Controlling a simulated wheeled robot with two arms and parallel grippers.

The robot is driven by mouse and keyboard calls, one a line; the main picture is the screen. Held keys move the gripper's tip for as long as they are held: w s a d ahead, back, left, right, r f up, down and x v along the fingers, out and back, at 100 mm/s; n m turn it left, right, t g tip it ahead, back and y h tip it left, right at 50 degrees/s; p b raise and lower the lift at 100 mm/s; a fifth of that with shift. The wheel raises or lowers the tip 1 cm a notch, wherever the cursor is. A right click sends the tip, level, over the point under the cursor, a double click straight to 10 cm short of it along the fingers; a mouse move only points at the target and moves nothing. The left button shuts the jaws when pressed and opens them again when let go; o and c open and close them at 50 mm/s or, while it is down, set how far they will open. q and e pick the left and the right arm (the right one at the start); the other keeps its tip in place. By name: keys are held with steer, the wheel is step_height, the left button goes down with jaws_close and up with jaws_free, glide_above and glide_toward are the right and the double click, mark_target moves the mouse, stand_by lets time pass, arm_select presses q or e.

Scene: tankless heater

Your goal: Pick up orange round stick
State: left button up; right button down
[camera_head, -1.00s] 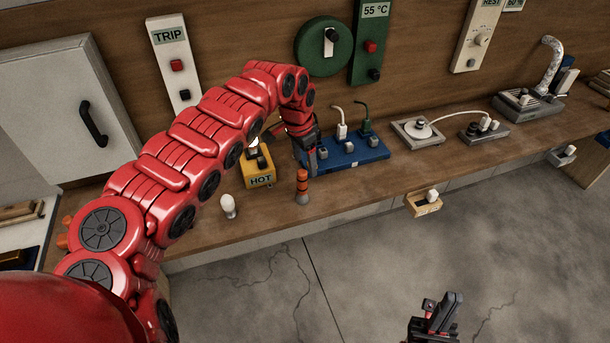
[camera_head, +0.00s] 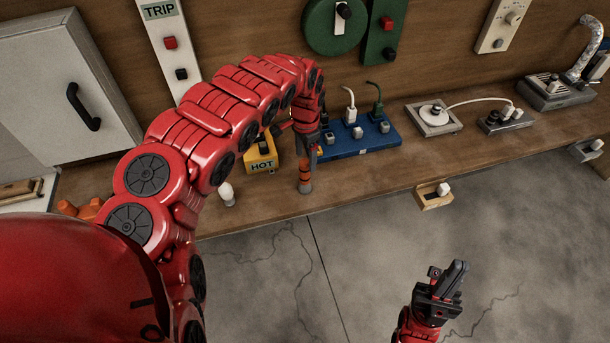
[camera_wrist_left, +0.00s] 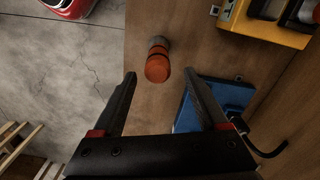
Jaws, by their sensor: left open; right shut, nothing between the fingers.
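The orange round stick (camera_head: 305,183) stands upright near the front edge of the wooden bench, with dark bands and a grey lower end. It also shows in the left wrist view (camera_wrist_left: 157,68), seen from above, just ahead of the gap between my fingertips. My left gripper (camera_head: 308,160) is open and points down at the stick's top, partly hiding it in the head view. The two fingers (camera_wrist_left: 160,76) stand wide apart with nothing held; I cannot tell whether they touch the stick. My right gripper (camera_head: 456,268) is shut and empty, over the floor away from the bench.
A yellow HOT box (camera_head: 262,160) stands behind and left of the stick, with a white bulb (camera_head: 227,194) to the left. A blue block with plugs (camera_head: 366,138) is close on the right.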

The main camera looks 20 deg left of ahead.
mark_target(305, 174)
arm_select(q)
steer(key=shift+s+f+p, duration=0.2)
steer(key=shift+f+p, duration=0.1)
steer(key=shift+f, duration=1.1)
steer(key=shift+w+d+f+p, duration=0.1)
steer(key=shift+f+p, duration=0.35)
steer(key=shift+p, duration=0.05)
step_height(305, 174, down, 3)
steer(key=shift+r+p, duration=0.1)
steer(key=shift+p, duration=0.45)
steer(key=shift+f, duration=0.75)
jaws_close()
